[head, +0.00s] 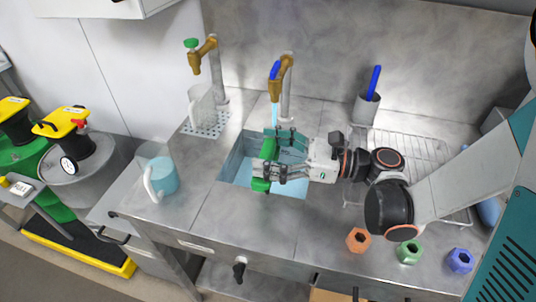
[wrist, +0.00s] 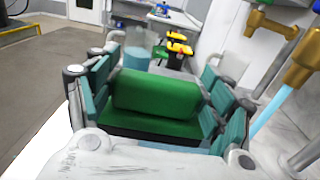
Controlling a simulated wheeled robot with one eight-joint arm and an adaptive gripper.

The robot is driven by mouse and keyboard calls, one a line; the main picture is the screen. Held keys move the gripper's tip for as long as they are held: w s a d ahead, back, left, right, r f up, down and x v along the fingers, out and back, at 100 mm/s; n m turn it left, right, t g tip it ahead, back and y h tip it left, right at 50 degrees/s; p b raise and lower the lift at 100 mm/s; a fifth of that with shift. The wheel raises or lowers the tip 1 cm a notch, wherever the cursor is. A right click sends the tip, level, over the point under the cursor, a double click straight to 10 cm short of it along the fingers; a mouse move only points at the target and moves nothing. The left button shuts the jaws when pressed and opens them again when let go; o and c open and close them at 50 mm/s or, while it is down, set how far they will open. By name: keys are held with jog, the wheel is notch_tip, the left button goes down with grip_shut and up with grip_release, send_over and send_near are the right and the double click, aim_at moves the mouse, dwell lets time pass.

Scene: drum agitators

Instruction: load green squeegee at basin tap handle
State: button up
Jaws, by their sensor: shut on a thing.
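The green squeegee (head: 267,149) is clamped between the teal fingers of my gripper (head: 266,158), over the basin (head: 236,163). The wrist view shows the green squeegee (wrist: 155,95) lying across between both fingers. A brass tap with a blue handle (head: 274,69) stands behind the basin, and a stream of water (head: 275,115) falls from it close to my gripper. A second brass tap with a green handle (head: 191,43) stands further left. Whether the squeegee touches the water or the basin is hard to tell.
A light-blue pitcher (head: 163,174) stands left on the counter. A clear jug (head: 201,105) stands on a perforated plate behind. A wire rack (head: 417,150) and a cup with a blue item (head: 367,104) are at right. Coloured hex nuts (head: 409,252) line the front right.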

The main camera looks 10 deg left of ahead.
aim_at(276, 149)
jog(key=w+f, duration=0.2)
jog(key=w, duration=0.9)
jog(key=shift+a+b, duration=0.3)
jog(key=shift+b, duration=0.05)
jog(key=shift+w+f, duration=0.1)
dwell(0.4)
jog(key=shift+s+d, duration=0.2)
jog(key=shift+s, duration=3.85)
jog(key=shift+s+d+r+p, duration=0.1)
jog(key=shift+s+r+p, duration=0.3)
jog(key=shift+s+r, duration=0.6)
jog(key=shift+s+d+r+p, duration=0.1)
jog(key=shift+s+r+p, duration=0.25)
jog(key=shift+s+r, duration=0.6)
jog(key=shift+s, duration=0.55)
